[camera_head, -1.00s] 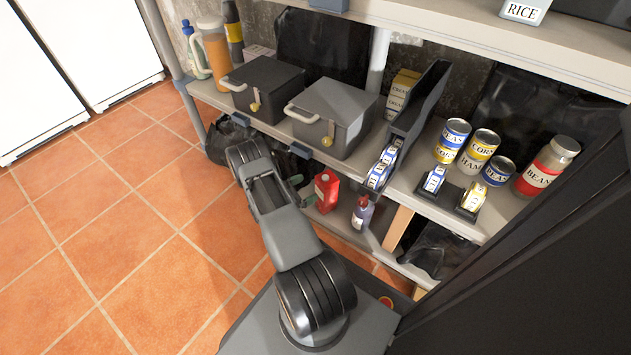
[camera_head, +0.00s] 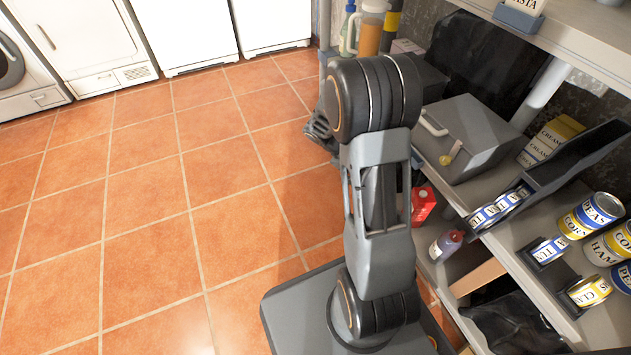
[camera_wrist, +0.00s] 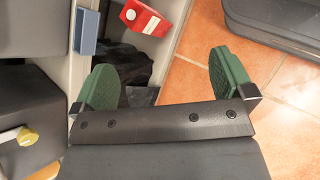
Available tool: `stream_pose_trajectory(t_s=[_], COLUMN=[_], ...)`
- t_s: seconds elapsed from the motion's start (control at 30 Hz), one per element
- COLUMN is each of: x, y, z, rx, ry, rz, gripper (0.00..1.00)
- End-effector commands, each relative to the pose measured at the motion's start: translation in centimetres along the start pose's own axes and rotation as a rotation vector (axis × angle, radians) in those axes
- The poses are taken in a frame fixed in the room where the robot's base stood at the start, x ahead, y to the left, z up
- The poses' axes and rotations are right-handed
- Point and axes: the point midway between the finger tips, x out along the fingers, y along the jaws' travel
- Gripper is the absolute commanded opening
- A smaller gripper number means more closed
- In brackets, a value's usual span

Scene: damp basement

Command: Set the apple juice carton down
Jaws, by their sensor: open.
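A red carton (camera_head: 423,203) with a small white patch stands on the lower shelf in the head view, partly covered by my arm. It also shows at the top of the wrist view (camera_wrist: 143,17); I cannot read its label. My gripper (camera_wrist: 166,76) shows in the wrist view with its two green fingers spread wide and nothing between them. The carton is beyond the fingertips, apart from them. In the head view my arm hides the gripper.
A grey lidded box (camera_head: 470,140), tins and a can dispenser (camera_head: 497,207) fill the shelf above. A blue shelf clip (camera_wrist: 87,32) is near my left finger. The tiled floor (camera_head: 150,220) is clear.

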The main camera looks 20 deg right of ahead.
Motion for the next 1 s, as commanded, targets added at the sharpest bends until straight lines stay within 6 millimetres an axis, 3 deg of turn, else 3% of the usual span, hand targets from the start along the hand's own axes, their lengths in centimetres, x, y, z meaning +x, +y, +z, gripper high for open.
stream_pose_trajectory(t_s=[0.03,0.2,0.4,0.7,1.0], x=[-2.2,-7.8,-12.2,-14.9,-15.0], y=[-1.1,-5.7,-10.2,-13.3,-13.5], z=[1.3,4.4,7.1,8.9,9.1], rx=[0.055,0.211,0.333,0.406,0.411], ry=[0.089,0.379,0.649,0.837,0.850], rz=[-0.037,-0.201,-0.371,-0.506,-0.518], gripper=[1.00,1.00,1.00,1.00,1.00])
